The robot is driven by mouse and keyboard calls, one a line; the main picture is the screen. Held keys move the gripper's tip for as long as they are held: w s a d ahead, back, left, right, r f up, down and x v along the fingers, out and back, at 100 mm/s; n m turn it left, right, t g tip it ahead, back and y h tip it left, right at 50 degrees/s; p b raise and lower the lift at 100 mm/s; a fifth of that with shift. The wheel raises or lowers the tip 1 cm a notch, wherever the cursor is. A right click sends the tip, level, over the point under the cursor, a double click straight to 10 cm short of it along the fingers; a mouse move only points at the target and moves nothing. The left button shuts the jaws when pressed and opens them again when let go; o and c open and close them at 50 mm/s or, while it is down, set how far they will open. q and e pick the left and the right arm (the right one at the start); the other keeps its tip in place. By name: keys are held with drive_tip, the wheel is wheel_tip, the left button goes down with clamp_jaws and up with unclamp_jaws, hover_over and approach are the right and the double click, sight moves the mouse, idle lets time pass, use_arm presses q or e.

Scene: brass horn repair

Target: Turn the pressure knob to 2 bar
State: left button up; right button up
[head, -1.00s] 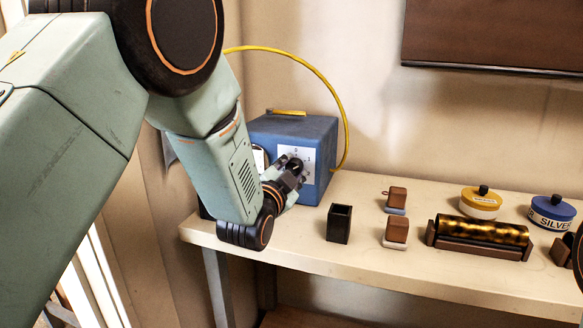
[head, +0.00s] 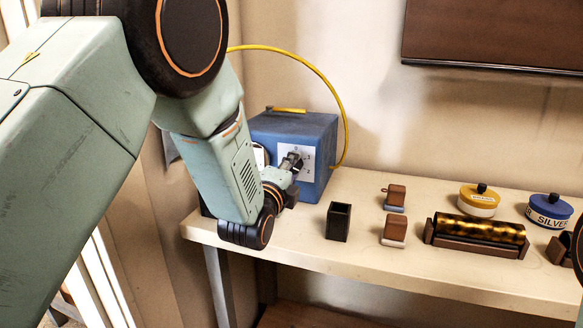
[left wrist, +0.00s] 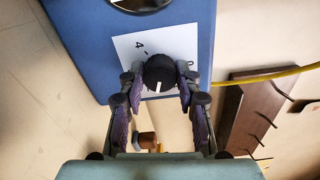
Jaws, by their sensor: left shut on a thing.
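The blue box (head: 318,128) stands at the left end of the bench with a white dial plate (head: 308,170) on its front. My left gripper (head: 293,160) is at this plate and hides the knob in the head view. In the left wrist view, my left gripper (left wrist: 160,80) has its two fingers on either side of the black round knob (left wrist: 159,70), shut on it. A white mark on the knob points down in that picture.
A yellow hose (head: 325,85) arcs over the box to its right side. A black open holder (head: 339,222), two brown blocks (head: 395,231), a mottled roll (head: 478,231) and two round tins (head: 478,200) stand further right on the bench (head: 400,262).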

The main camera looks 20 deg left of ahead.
use_arm(q)
drive_tip(key=shift+r+m, duration=0.1)
drive_tip(key=shift+m, duration=0.8)
drive_tip(key=o, duration=1.1)
drive_tip(key=shift+o, duration=0.2)
drive_tip(key=s, duration=1.2)
drive_tip(key=shift+a, duration=0.2)
drive_tip(key=shift+s, duration=0.1)
